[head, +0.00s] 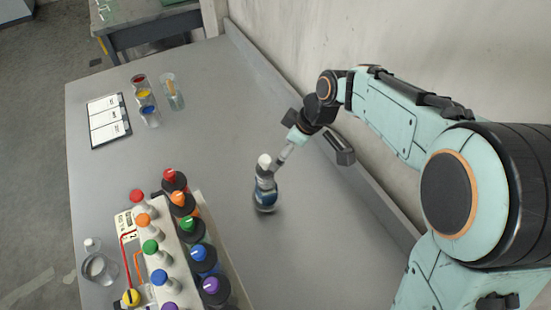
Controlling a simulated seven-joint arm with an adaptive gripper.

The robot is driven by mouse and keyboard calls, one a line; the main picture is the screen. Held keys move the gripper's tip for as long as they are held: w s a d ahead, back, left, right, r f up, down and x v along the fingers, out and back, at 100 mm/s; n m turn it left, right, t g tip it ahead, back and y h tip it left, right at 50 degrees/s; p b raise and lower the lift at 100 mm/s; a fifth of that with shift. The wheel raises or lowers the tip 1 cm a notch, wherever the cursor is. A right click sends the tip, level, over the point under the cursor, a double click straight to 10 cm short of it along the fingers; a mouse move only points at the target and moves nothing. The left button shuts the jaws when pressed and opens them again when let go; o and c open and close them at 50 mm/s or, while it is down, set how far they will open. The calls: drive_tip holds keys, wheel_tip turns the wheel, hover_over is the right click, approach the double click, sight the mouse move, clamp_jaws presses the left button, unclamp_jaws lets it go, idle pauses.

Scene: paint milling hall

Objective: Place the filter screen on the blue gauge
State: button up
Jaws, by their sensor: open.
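My gripper (284,153) is at the middle of the table, pointing down and left. It is open, and its tip is close to a white-topped bottle with a blue and dark body (265,190); I cannot tell if they touch. I cannot pick out a filter screen with certainty. A small round clear vessel (95,267) stands at the lower left. No gauge is plainly marked as blue. A small clear jar with a blue centre (148,111) stands at the upper left, in line with a yellow one (144,94) and a red one (138,80).
A rack (165,245) of several bottles with coloured caps fills the lower left. A meter (125,222) with red leads lies beside it. A glass with a stick (172,92) and white cards (108,120) are at the upper left. The wall borders the table's right side.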

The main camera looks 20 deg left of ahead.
drive_tip(key=shift+d+r, duration=0.15)
drive_tip(key=shift+r, duration=0.25)
drive_tip(key=shift+s, duration=0.1)
drive_tip(key=s+d+r+m+h, duration=0.1)
drive_tip(key=s+d+m+h, duration=0.1)
drive_tip(key=s+d+m, duration=0.5)
drive_tip(key=s+d+m+g+h, duration=0.1)
drive_tip(key=s+d+m, duration=0.7)
drive_tip(key=s, duration=0.7)
drive_tip(key=d, duration=0.2)
drive_tip(key=shift+d+r+h, duration=0.4)
